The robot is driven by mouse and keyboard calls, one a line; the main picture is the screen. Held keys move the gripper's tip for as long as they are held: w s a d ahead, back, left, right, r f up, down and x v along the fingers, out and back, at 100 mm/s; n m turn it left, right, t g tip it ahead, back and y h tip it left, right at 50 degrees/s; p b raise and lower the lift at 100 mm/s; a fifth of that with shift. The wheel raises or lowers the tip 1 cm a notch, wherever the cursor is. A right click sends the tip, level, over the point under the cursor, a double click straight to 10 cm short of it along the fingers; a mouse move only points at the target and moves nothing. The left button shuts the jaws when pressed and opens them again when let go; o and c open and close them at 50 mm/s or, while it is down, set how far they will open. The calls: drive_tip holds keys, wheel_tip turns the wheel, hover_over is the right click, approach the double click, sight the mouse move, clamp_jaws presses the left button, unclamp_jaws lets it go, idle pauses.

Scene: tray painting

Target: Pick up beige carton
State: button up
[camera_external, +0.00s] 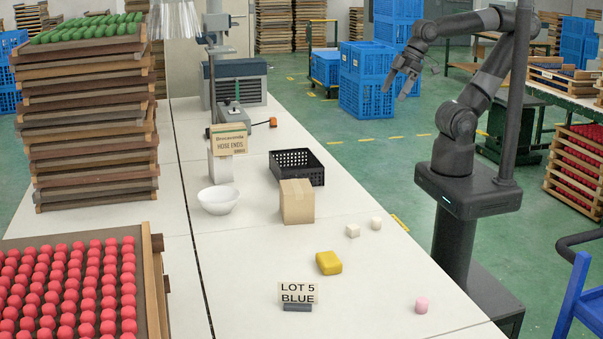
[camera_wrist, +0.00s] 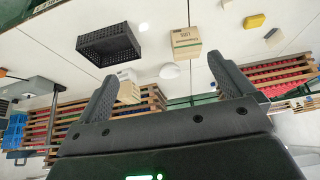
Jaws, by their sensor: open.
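The beige carton (camera_external: 297,203) stands upright on the white table, in front of the black crate and right of the white bowl. It also shows in the wrist view (camera_wrist: 186,43), beyond my fingertips, with dark print on one side. My gripper (camera_external: 394,91) is raised at the right, beyond the table's right edge and well apart from the carton. In the wrist view my gripper (camera_wrist: 162,69) has its two fingers spread wide with nothing held between them.
A black crate (camera_external: 297,174) stands just behind the carton, and a white bowl (camera_external: 218,200) to its left. A labelled box (camera_external: 229,139) sits on a white block.

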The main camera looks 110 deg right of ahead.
sight(232, 126)
drive_tip(key=w+d+f+t+h, duration=0.1)
drive_tip(key=w+d+t, duration=0.1)
drive_tip(key=w+d, duration=0.5)
drive_tip(key=w+d+f+m+t+h, duration=0.1)
drive_tip(key=w+d+t, duration=0.15)
drive_tip(key=w, duration=0.95)
drive_tip(key=w+d+f+t+h, duration=0.1)
drive_tip(key=w+d+t, duration=0.1)
drive_tip(key=w+d, duration=0.55)
drive_tip(key=w+d+f+n+t+y, duration=0.1)
drive_tip(key=w+d+f+t+y, duration=0.15)
drive_tip(key=w+d+f, duration=0.35)
drive_tip(key=w+d+f+t+y, duration=0.1)
drive_tip(key=w+d+f+t, duration=0.25)
drive_tip(key=f, duration=0.45)
drive_tip(key=shift+h, duration=0.25)
drive_tip(key=w, duration=1.1)
drive_tip(key=shift+w+a+f, duration=0.1)
drive_tip(key=shift+w+a, duration=0.15)
drive_tip(key=shift+c, duration=0.5)
drive_tip(key=c, duration=1.6)
drive_tip(key=shift+o, duration=0.2)
